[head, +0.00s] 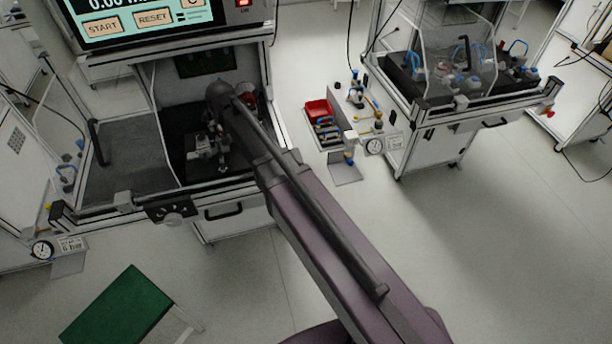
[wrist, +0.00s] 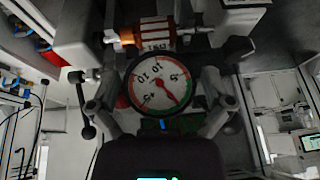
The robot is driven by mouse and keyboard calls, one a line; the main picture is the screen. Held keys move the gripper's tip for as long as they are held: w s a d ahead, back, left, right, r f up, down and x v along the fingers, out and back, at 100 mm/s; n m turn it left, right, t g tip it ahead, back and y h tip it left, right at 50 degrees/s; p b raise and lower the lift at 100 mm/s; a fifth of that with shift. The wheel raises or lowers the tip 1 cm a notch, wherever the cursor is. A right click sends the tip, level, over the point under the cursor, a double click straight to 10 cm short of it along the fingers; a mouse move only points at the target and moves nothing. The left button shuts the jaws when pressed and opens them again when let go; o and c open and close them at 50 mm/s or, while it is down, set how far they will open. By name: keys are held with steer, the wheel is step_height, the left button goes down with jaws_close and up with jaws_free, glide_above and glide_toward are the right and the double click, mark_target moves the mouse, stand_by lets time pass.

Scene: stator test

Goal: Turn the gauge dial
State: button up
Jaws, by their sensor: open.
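A round gauge (wrist: 160,83) with a white face, a red and green rim and a red needle fills the middle of the wrist view. Its numerals appear upside down there. My gripper (wrist: 158,92) is open, with one finger to the left and one to the right of the gauge; whether they touch it I cannot tell. In the head view my arm reaches into the left test station (head: 125,165). A small red and white round thing (head: 247,91) shows beside the arm there; I cannot tell if it is the same gauge.
A copper-coloured cylinder (wrist: 150,33) lies above the gauge in the wrist view, and a black-knobbed lever (wrist: 86,128) is at its left. In the head view, a screen (head: 145,22) tops the station. A green-topped stool (head: 118,308) stands in front, and open floor lies right.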

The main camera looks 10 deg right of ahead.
steer(key=shift+y, duration=0.4)
steer(key=p+v, duration=1.3)
steer(key=v, duration=0.1)
steer(key=s+d+f+g+h+b, duration=0.1)
steer(key=s+d+f+g+b, duration=0.2)
steer(key=s+d+f+b, duration=1.3)
steer(key=d+f+b, duration=0.1)
steer(key=d+f, duration=0.1)
steer(key=d, duration=0.1)
steer(key=shift+f+g+h, duration=0.25)
steer(key=shift+g+h, duration=0.15)
stand_by(0.3)
steer(key=shift+d, duration=0.1)
steer(key=shift+s+d+g, duration=0.15)
steer(key=shift+s+d, duration=0.35)
steer(key=shift+s, duration=0.25)
steer(key=shift+s+d+g, duration=0.15)
steer(key=shift+s+d, duration=0.35)
steer(key=shift+s, duration=0.25)
stand_by(2.0)
